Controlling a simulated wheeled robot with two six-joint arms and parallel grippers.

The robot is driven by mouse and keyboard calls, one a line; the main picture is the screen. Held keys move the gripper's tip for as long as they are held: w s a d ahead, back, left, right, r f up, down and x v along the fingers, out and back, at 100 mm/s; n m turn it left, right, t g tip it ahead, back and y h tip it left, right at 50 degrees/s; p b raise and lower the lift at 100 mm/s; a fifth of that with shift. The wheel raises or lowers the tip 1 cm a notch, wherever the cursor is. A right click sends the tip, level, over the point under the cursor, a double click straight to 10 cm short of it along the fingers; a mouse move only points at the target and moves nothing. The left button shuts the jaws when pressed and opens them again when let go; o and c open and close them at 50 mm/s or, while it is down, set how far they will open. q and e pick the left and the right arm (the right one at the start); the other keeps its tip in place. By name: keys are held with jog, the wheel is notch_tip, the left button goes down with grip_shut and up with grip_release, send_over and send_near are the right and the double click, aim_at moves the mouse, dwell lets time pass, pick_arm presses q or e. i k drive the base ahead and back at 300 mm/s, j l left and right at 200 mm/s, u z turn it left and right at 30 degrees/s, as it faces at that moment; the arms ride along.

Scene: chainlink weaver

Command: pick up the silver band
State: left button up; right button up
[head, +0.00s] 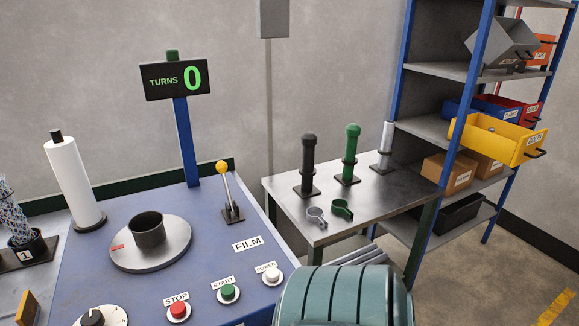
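The silver band (316,217) is a small open ring with a short tab. It lies near the front left edge of the grey metal table (373,213). A similar green band (342,209) lies just to its right, very close to it; I cannot tell whether they touch. Neither of my grippers is in view.
Black (308,163), green (350,155) and silver (386,147) posts stand behind the bands. The blue FILM machine top (205,253) is to the left. A ribbed teal rounded body (335,297) stands in front. A blue-framed shelf with bins (497,140) is at right.

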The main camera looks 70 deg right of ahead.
aim_at(323, 222)
jog(key=i+z, duration=0.1)
jog(key=z, duration=0.85)
jog(key=i+j+z, duration=0.15)
jog(key=z, duration=0.3)
jog(key=j+z, duration=0.1)
jog(key=z, duration=0.4)
